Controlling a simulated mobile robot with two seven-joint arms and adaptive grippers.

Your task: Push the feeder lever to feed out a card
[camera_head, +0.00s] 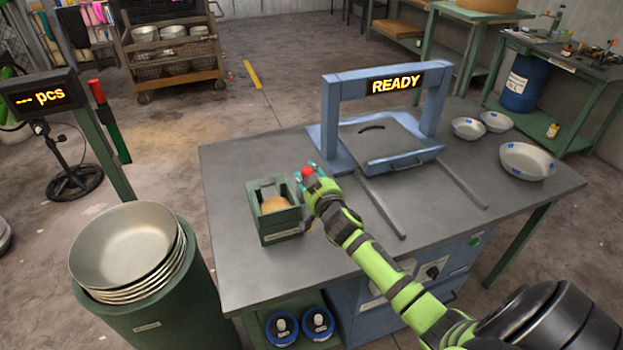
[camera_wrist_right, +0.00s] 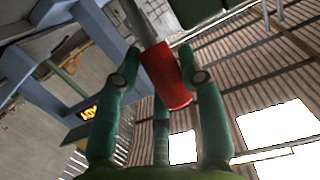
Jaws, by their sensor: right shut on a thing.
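The card feeder, a small green box (camera_head: 277,226), stands on the left part of the grey table. A tan rounded thing (camera_head: 275,204) shows inside it. The feeder lever has a red knob (camera_head: 307,172) at the box's right side; the wrist view shows the knob (camera_wrist_right: 168,78) on a grey rod (camera_wrist_right: 139,22). My right gripper (camera_head: 308,177) is shut on the red knob, its teal fingers on both sides of it in the wrist view. My right arm reaches in from the lower right. My left gripper is not in view.
A blue press frame (camera_head: 340,110) with a "READY" display (camera_head: 397,83) stands behind and right of the feeder. Metal pans (camera_head: 528,161) sit at the table's right end. Stacked metal bowls (camera_head: 128,247) fill a green bin at left. The table's front left is clear.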

